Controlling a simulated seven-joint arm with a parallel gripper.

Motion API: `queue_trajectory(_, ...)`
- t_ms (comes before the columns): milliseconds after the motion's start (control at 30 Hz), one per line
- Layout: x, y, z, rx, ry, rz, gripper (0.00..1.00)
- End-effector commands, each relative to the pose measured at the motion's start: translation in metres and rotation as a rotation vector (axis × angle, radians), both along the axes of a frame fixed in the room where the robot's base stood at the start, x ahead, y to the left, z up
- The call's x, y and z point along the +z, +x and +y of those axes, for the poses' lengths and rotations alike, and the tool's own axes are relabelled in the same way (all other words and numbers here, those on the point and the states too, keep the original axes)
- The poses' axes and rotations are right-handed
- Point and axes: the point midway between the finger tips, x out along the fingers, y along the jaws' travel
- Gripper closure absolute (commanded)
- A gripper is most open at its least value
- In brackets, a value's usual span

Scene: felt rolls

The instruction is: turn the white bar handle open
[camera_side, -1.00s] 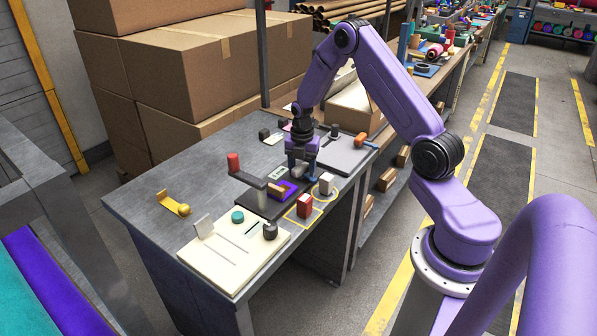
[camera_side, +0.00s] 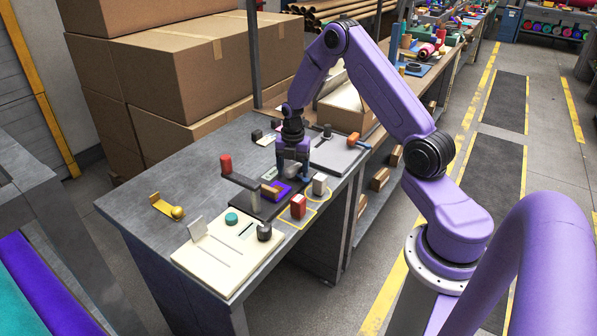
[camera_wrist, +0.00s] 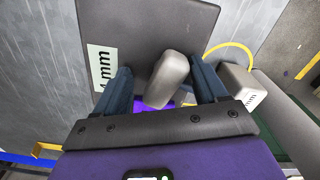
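The bar handle, pale grey-white with rounded ends, shows in the wrist view (camera_wrist: 167,80) above a dark plate (camera_wrist: 145,28). My gripper (camera_wrist: 163,88) is open, with one blue finger on each side of the bar. A gap shows between the bar and the left finger; the bar's end lies close to the right finger, and I cannot tell whether they touch. In the side view my gripper (camera_side: 292,177) points down low over the far part of the dark board (camera_side: 248,205). There the bar is mostly hidden by the fingers.
A white block (camera_side: 319,184) stands in a yellow ring beside my gripper, with a red block (camera_side: 298,207) nearer the front. A cream slider board (camera_side: 208,262) lies in front.

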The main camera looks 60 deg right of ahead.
Motion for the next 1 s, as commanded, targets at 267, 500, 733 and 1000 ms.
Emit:
queue_trajectory(267,-0.0002,-0.0009,-0.0014,-0.049,-0.001,0.002,0.29)
queue_trajectory(500,-0.0005,-0.0027,-0.0020,-0.326,0.002,0.004,0.29)
queue_trajectory(733,-0.0004,-0.0030,-0.0029,-0.514,0.002,0.004,0.29)
queue_trajectory(1000,-0.0004,-0.0027,-0.0029,-0.528,0.001,0.003,0.29)
